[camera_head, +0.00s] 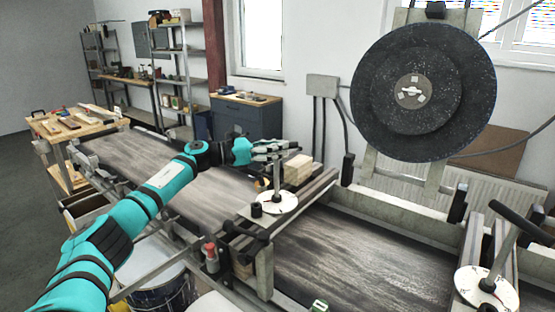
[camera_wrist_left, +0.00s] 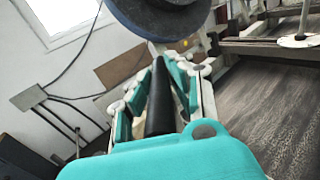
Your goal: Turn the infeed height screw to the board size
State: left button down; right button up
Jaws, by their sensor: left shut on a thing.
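The near height screw has a white dial (camera_head: 275,203) with a post rising from its middle, on the frame across the conveyor. My left gripper (camera_head: 284,149) is above this dial at the top of the post. In the left wrist view my left gripper (camera_wrist_left: 160,85) is shut on a black crank handle (camera_wrist_left: 160,105), which lies between its fingers. In the head view the fingers mostly hide that handle. A second white dial (camera_head: 487,290) with a black handle (camera_head: 520,223) stands at the lower right. The dial marks are too small to read. My right gripper is not in view.
A large dark disc (camera_head: 424,91) stands at the back right. The grey belt (camera_head: 370,270) runs below. A red-topped knob (camera_head: 210,251) is on the near rail. A blue-grey cabinet (camera_head: 240,116) stands behind.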

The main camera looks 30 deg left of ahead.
pick_arm(q)
jog(key=shift+r+m+g+h+b, duration=0.15)
jog(key=shift+m+g+h+b, duration=1.3)
jog(key=shift+g+b, duration=0.2)
jog(key=c, duration=1.3)
grip_release()
jog(key=shift+c, duration=0.2)
jog(key=shift+o, duration=0.7)
jog(key=shift+w, duration=0.15)
jog(key=shift+f, duration=0.25)
